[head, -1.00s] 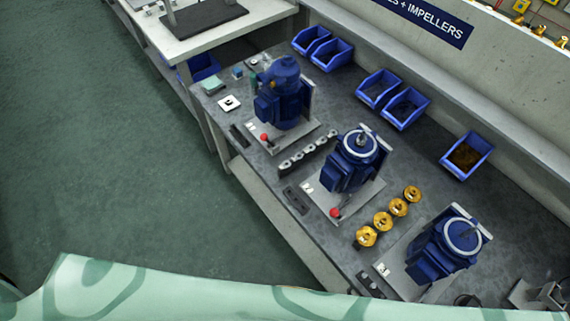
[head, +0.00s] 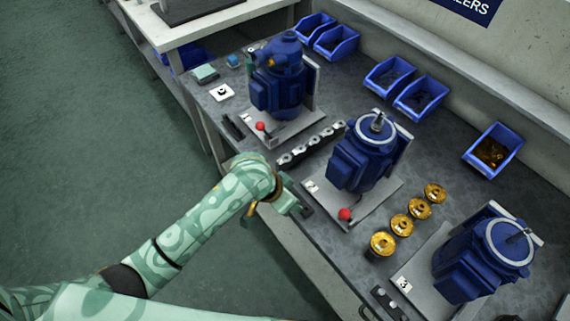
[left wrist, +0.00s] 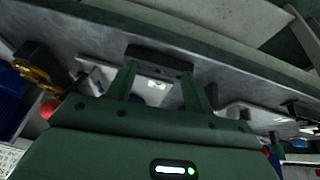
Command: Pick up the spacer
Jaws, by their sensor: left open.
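My left gripper (head: 300,200) reaches over the front edge of the bench beside the middle pump. In the left wrist view its two fingers (left wrist: 159,74) are apart, with nothing seen held between them. A dark block (left wrist: 160,60) lies just beyond the fingertips; my gripper mostly covers that spot in the head view. Similar dark blocks lie by the left pump (head: 232,127) and the right pump (head: 386,303). A row of grey ringed pieces (head: 311,144) lies between the left and middle pumps. I cannot tell for certain which piece is the spacer. My right gripper is out of view.
Three blue pumps stand on plates: left (head: 279,80), middle (head: 362,155), right (head: 480,258). Red knobs (head: 345,214) stick up near the front. Several brass impellers (head: 402,225) lie right of the middle pump. Blue bins (head: 420,97) line the back.

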